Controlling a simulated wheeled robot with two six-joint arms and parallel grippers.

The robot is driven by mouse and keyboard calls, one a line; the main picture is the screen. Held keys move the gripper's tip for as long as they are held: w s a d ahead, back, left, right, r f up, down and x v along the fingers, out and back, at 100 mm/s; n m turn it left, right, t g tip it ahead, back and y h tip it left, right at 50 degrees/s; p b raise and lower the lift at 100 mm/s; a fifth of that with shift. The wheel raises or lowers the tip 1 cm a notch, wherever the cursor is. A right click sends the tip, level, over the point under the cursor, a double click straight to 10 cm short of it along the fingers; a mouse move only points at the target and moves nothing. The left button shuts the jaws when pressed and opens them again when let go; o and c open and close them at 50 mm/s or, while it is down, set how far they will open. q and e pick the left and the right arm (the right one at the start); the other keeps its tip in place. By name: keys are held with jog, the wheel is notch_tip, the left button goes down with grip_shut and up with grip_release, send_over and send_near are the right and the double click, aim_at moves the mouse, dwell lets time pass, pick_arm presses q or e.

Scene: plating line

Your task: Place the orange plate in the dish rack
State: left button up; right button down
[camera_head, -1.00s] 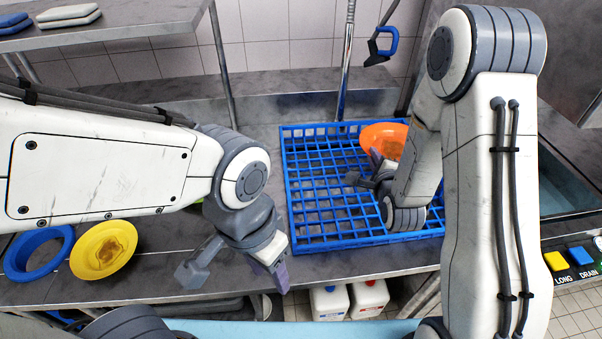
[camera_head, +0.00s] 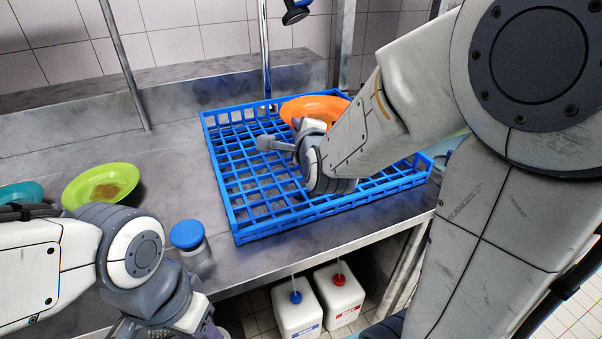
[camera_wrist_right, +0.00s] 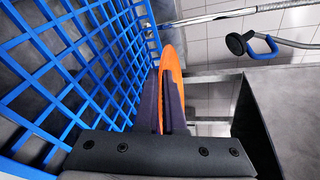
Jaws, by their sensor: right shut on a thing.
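The orange plate (camera_head: 312,106) is at the back of the blue dish rack (camera_head: 325,219) in the head view. My right gripper (camera_head: 284,139) is shut on its near rim; the forearm and wrist hide part of the plate. In the right wrist view the plate (camera_wrist_right: 171,68) is seen edge-on between the fingers (camera_wrist_right: 164,106), with the rack's grid (camera_wrist_right: 70,70) to its left. The plate looks roughly level, over the rack; I cannot tell whether it touches it. My left gripper (camera_head: 205,328) is at the bottom edge of the head view, mostly cut off.
A green plate (camera_head: 90,187) with food residue and a teal dish (camera_head: 20,194) are at the left. A blue-lidded clear container (camera_head: 187,235) stands near the counter's front edge. Two white jugs (camera_head: 298,313) are below. A hanging spray head (camera_wrist_right: 250,45) is behind the rack.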

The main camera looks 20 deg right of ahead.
pick_arm(q)
notch_tip(320, 180, down, 6)
jog(key=b, duration=0.4)
pick_arm(e)
notch_tip(320, 180, down, 2)
jog(key=s, duration=0.2)
jog(key=p, duration=0.7)
send_over(281, 164)
notch_tip(281, 164, down, 7)
jog(key=shift+r, duration=0.1)
notch_tip(281, 164, down, 4)
jog(key=shift+f, duration=0.1)
pick_arm(q)
notch_tip(281, 164, up, 7)
jog(key=shift+f, duration=0.1)
